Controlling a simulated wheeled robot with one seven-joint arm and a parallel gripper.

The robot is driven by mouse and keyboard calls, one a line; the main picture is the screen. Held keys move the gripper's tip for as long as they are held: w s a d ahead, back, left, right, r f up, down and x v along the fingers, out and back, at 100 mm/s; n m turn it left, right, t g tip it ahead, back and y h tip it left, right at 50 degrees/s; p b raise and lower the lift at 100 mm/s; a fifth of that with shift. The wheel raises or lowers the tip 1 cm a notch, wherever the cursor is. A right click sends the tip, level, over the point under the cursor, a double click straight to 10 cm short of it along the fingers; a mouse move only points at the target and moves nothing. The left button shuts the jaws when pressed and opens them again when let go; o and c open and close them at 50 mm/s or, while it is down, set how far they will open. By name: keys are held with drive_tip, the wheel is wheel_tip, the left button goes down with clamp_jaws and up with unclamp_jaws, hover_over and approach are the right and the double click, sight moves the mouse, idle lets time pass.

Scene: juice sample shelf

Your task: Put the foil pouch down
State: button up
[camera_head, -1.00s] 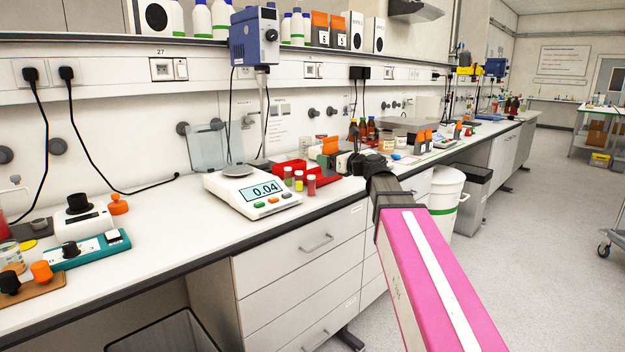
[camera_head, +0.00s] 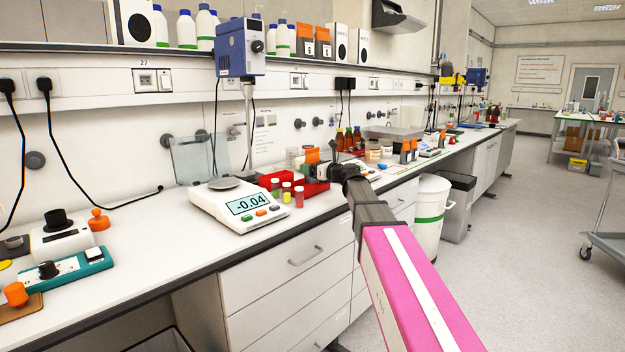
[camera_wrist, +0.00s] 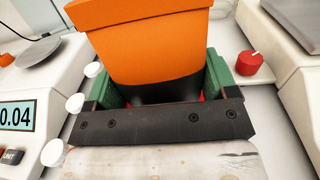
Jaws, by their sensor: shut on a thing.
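The foil pouch looks orange with a dark lower band. In the wrist view the pouch (camera_wrist: 150,45) fills the top middle, upright between the green jaws of my gripper (camera_wrist: 165,92). In the head view the pouch (camera_head: 312,155) is small and partly hidden behind my gripper (camera_head: 318,171), above the bench. A red tray (camera_head: 318,187) lies below it on the bench. I cannot tell whether the pouch's bottom touches anything.
A white scale (camera_head: 238,205) stands left of the gripper, with small capped vials (camera_head: 287,192) in front of the tray. Brown bottles (camera_head: 348,138) and jars stand farther right. A red-topped item (camera_wrist: 250,63) is close right in the wrist view. The bench left of the scale has free room.

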drive_tip(key=shift+w+f, duration=0.2)
drive_tip(key=shift+f, duration=1.95)
drive_tip(key=shift+f, duration=0.1)
drive_tip(key=o, duration=1)
drive_tip(key=shift+d, duration=0.1)
drive_tip(key=v, duration=1.2)
